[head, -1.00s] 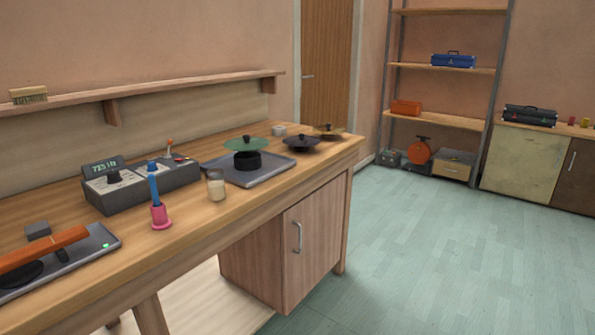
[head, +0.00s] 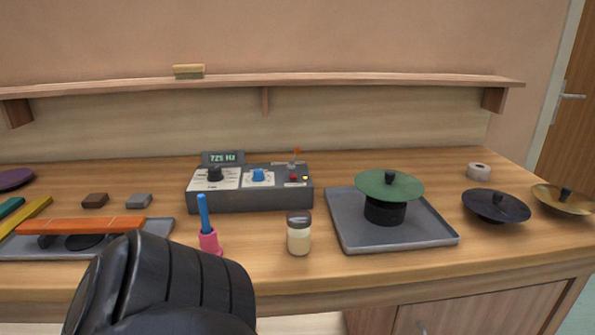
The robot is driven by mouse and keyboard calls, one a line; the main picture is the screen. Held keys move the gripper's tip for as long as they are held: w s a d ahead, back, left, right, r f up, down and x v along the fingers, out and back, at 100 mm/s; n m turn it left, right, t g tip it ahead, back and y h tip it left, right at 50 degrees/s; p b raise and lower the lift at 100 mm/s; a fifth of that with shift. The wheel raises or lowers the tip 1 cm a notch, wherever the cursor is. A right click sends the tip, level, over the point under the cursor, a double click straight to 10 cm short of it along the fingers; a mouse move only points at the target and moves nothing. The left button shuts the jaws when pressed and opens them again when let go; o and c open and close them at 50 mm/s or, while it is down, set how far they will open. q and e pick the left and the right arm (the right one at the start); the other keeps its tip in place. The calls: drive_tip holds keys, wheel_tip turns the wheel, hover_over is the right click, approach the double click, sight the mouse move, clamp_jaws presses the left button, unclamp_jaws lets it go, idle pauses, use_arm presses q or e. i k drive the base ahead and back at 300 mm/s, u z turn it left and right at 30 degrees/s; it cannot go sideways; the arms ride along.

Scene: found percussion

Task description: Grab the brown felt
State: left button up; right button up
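A small brown block (head: 95,200), which looks like the brown felt, lies on the wooden workbench (head: 290,275) at the left. A similar grey block (head: 138,201) lies just to its right, with a gap between them. Both are behind a grey tray (head: 158,232) that carries an orange bar (head: 80,225). A black link of one of my arms fills the lower left in front of the bench and hides part of the tray's front. Neither gripper shows, so I cannot see their fingers.
A control box (head: 250,200) with a 725 Hz display stands mid-bench. In front are a blue-handled tool in a pink holder (head: 208,241) and a jar (head: 299,236). A grey tray (head: 345,240) holds a green disc (head: 390,186). A shelf (head: 350,80) runs above.

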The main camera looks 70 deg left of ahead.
sight(94, 200)
drive_tip(key=u, duration=2.35)
